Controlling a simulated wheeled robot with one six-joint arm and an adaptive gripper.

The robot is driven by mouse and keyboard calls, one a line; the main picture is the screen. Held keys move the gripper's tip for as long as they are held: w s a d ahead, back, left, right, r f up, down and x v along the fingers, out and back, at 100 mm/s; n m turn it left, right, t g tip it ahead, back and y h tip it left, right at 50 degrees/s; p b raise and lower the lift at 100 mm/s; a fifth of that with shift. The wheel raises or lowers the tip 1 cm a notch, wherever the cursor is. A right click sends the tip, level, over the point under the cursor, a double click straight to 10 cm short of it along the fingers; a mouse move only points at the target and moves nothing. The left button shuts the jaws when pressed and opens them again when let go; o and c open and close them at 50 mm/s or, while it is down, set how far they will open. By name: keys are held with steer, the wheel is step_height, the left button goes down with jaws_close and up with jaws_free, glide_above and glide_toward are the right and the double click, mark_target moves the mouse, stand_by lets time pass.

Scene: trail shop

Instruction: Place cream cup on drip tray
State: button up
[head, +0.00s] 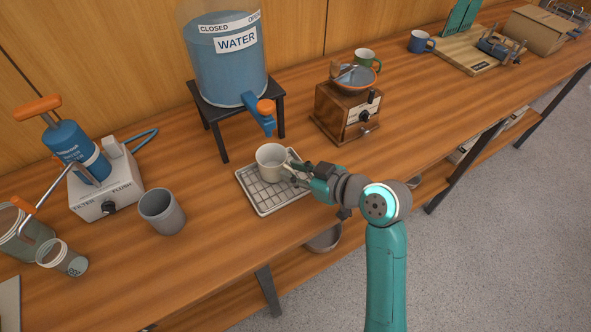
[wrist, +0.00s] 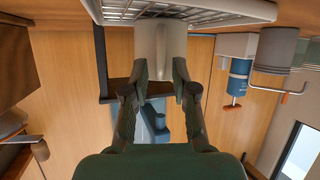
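The cream cup (head: 270,161) stands upright over the left back part of the drip tray (head: 268,204), a pale tray with a dark wire grid. Its base appears to rest on the grid. My gripper (head: 293,175) is at the cup's right side, where the handle is, level with the cup. The wrist view is upside down; there the cup (wrist: 158,42) shows beyond and between my two fingertips (wrist: 162,75), with the tray's rim (wrist: 225,8) at the top. The fingers look apart, with a gap between them.
A water dispenser (head: 226,60) on a black stand is behind the tray, its orange-topped tap near the cup. A wooden coffee grinder (head: 345,112) stands right of it. A grey cup (head: 161,212) and a filter unit (head: 104,187) are left. Bare counter lies in front of the grey cup.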

steer(key=shift+r, duration=0.15)
steer(key=v, duration=1.2)
steer(key=s+d+f+m+t+h, duration=0.1)
steer(key=f+m, duration=0.1)
steer(key=f, duration=0.1)
steer(key=s+d+f+m+t+h, duration=0.1)
steer(key=s+f+m, duration=0.1)
steer(key=f, duration=0.2)
steer(key=s+d+f+m+t+h, duration=0.1)
steer(key=s+f+m, duration=0.1)
steer(key=f+m, duration=0.1)
steer(key=shift+d+f+h, duration=0.2)
steer(key=shift+f+h, duration=0.2)
steer(key=shift+f, duration=0.15)
steer(key=s+d+f+m+t+h, duration=0.1)
steer(key=s+d+f+m+h, duration=0.25)
steer(key=s, duration=0.55)
steer(key=s+d+f+m+t+h, duration=0.2)
steer(key=s+d+h, duration=0.15)
steer(key=s, duration=0.55)
steer(key=s+d+r+n, duration=0.1)
steer(key=s+r, duration=0.3)
steer(key=s, duration=0.6)
steer(key=shift+s+d+r+t, duration=0.15)
steer(key=shift+s+r+t, duration=0.15)
steer(key=shift+t, duration=0.1)
